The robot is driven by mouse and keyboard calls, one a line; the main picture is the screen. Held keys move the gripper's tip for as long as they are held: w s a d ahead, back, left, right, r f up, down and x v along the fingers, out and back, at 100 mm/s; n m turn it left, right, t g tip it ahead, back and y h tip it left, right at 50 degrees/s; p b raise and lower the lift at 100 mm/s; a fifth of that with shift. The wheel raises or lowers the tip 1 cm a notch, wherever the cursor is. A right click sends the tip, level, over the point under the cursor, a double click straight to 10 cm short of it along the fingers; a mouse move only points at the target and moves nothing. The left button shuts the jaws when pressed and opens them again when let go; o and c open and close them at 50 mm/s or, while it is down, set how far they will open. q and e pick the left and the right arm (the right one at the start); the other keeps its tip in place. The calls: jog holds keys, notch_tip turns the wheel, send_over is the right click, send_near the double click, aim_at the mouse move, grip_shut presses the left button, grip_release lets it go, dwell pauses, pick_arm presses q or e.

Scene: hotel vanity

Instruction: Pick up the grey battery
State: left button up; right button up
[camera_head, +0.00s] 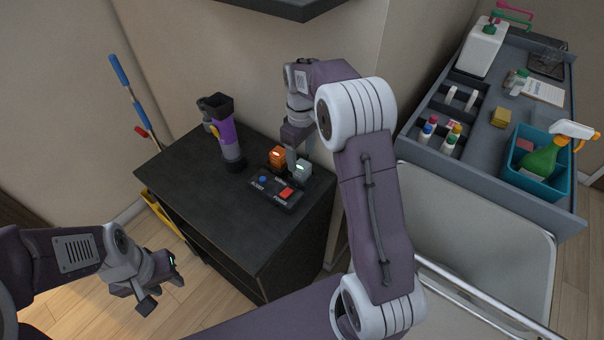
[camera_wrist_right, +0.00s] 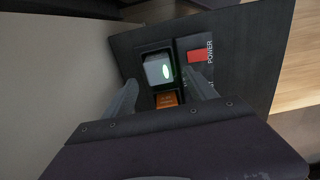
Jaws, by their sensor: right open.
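The grey battery (camera_head: 302,170) stands in a slot of the black charger (camera_head: 265,193), beside the orange battery (camera_head: 278,157). It has a lit green light on it. In the right wrist view the grey battery (camera_wrist_right: 157,70) sits between the fingers of my right gripper (camera_wrist_right: 161,80), with the orange battery (camera_wrist_right: 167,99) closer to the camera. My right gripper (camera_head: 297,157) points down at the charger and is open, with its fingers on either side of the grey battery; contact cannot be told. My left gripper (camera_head: 163,288) is open and empty, off the cabinet's front left.
The charger is on a dark cabinet (camera_head: 185,195). A purple and black flashlight-like tool (camera_head: 226,135) stands left of the charger. A grey cart (camera_head: 480,170) with bottles and a teal bin (camera_head: 525,185) is at the right. The cabinet's front left is clear.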

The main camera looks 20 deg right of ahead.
aim_at(302, 164)
notch_tip(302, 164, down, 4)
jog(key=shift+s+d+f, duration=0.15)
jog(key=shift+f, duration=0.3)
grip_shut()
jog(key=shift+r, duration=0.6)
notch_tip(302, 164, up, 3)
jog(key=shift+r, duration=0.1)
jog(key=s+a+r+b, duration=0.1)
jog(key=s+a+r, duration=0.4)
jog(key=s, duration=0.5)
jog(key=shift+s+r, duration=0.2)
jog(key=shift+r, duration=0.65)
